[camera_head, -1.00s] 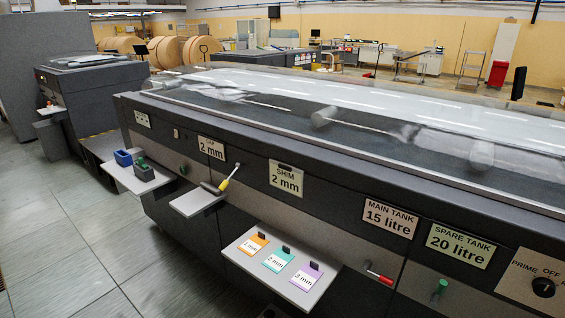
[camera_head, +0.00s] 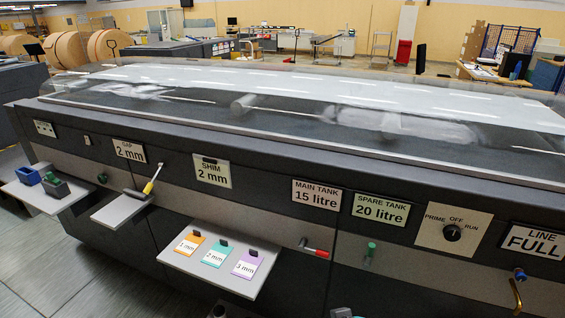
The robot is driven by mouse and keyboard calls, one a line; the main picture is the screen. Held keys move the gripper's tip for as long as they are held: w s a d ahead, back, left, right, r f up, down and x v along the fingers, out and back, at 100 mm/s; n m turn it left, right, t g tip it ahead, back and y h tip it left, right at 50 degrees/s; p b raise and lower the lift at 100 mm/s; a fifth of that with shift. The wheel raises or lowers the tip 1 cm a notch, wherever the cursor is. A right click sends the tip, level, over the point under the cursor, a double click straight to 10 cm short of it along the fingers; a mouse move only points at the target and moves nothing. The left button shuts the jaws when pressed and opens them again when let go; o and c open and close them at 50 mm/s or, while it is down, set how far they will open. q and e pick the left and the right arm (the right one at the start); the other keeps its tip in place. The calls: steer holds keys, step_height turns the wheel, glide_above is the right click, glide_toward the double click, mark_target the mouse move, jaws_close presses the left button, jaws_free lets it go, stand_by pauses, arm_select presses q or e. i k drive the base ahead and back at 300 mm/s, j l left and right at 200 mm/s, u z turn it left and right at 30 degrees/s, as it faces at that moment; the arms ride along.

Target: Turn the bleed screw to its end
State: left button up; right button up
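A blue-topped knob (camera_head: 519,274) sits on the lower grey band of the machine front at the far right. A bent brass-coloured pipe (camera_head: 516,296) hangs below it. I take this fitting for the bleed screw, but it carries no readable name. Above it a sign (camera_head: 533,240) reads "LINE FULL". Neither gripper can be made out.
A PRIME/OFF/RUN dial (camera_head: 453,232), a green-handled valve (camera_head: 369,253) and a red-handled lever (camera_head: 314,248) are on the front. A shelf (camera_head: 225,279) with coloured shims juts out.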

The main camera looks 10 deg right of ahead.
mark_target(520, 277)
steer(key=z, duration=0.4)
steer(key=l+z, duration=0.1)
steer(key=z, duration=0.75)
steer(key=l+z, duration=0.1)
steer(key=z, duration=0.75)
steer(key=u, duration=2.15)
steer(key=l+z, duration=0.1)
steer(key=z, duration=2.05)
